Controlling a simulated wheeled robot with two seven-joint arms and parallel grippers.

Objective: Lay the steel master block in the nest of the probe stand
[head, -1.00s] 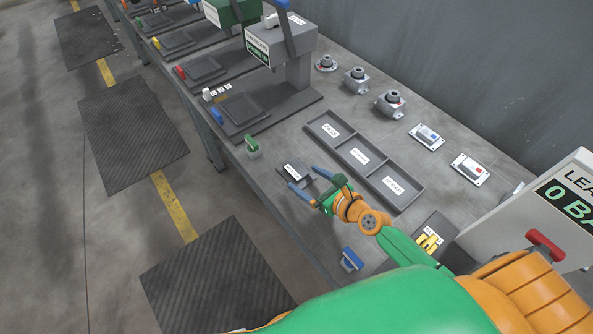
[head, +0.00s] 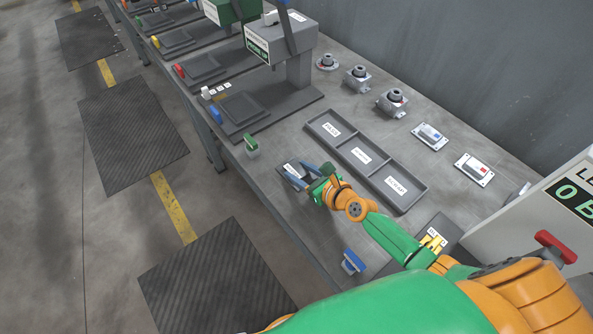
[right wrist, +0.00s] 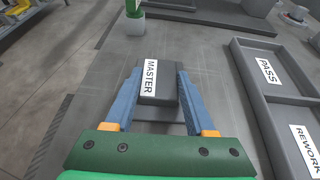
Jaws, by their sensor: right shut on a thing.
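The steel master block (head: 290,168) is a dark grey block with a white label, low over the bench near its front edge. In the right wrist view the block (right wrist: 170,88) shows its label reading MASTER. My right gripper (head: 297,173) has its blue fingers on both sides of the block and is shut on it. I cannot tell whether the block is clear of the surface beneath. The probe stand (head: 283,48), with a grey head over a dark base, stands farther up the bench. A raised flat square plate (head: 243,107) lies on its base. My left gripper is not in view.
A three-part tray (head: 365,160) lies right of the block. A green-handled item (head: 251,144) stands between block and stand, near the front edge. A blue item (head: 352,261) sits at the near edge. Round fixtures (head: 391,101) and switch boxes (head: 429,136) line the back.

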